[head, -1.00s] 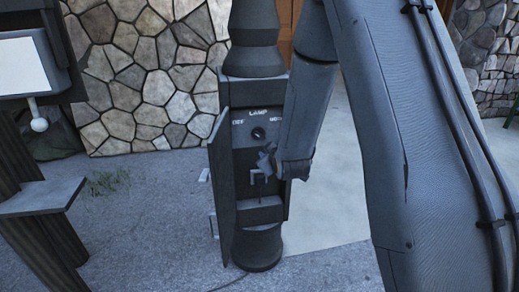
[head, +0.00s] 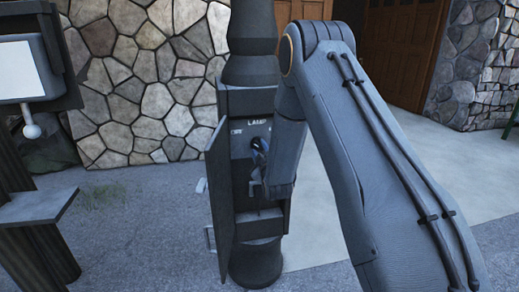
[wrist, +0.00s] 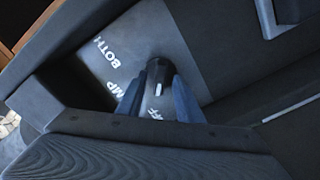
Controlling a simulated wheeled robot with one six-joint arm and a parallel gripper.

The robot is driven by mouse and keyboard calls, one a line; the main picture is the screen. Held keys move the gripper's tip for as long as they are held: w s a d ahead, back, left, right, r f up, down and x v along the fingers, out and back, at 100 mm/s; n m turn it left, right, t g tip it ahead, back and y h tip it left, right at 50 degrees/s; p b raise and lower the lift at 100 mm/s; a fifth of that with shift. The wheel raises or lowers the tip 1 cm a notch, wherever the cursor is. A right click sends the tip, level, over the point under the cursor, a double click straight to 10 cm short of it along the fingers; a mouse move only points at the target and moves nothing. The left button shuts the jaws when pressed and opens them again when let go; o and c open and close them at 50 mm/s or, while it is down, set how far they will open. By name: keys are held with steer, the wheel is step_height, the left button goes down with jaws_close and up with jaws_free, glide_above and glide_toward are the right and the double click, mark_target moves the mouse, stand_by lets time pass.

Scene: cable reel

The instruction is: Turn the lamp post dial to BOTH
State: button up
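The dial (wrist: 159,72) is a dark round knob on the grey panel (wrist: 178,42) in the lamp post. In the wrist view its white mark points to the partly hidden OFF label, away from BOTH. My gripper (wrist: 158,84) is open, with its two blue-grey fingers on either side of the dial. I cannot tell whether they touch it. In the head view my gripper (head: 259,150) is at the panel and mostly covers the dial. The lamp post (head: 254,68) stands upright, and my arm hides the panel's right label there.
The post's box door (head: 217,200) hangs open on the left. A ledge (head: 260,222) juts out below the panel. A grey stand with a white screen (head: 15,68) and a white-knobbed lever is at the far left. A stone wall (head: 150,80) is behind.

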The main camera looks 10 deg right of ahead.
steer(key=shift+w, duration=0.3)
jaws_close()
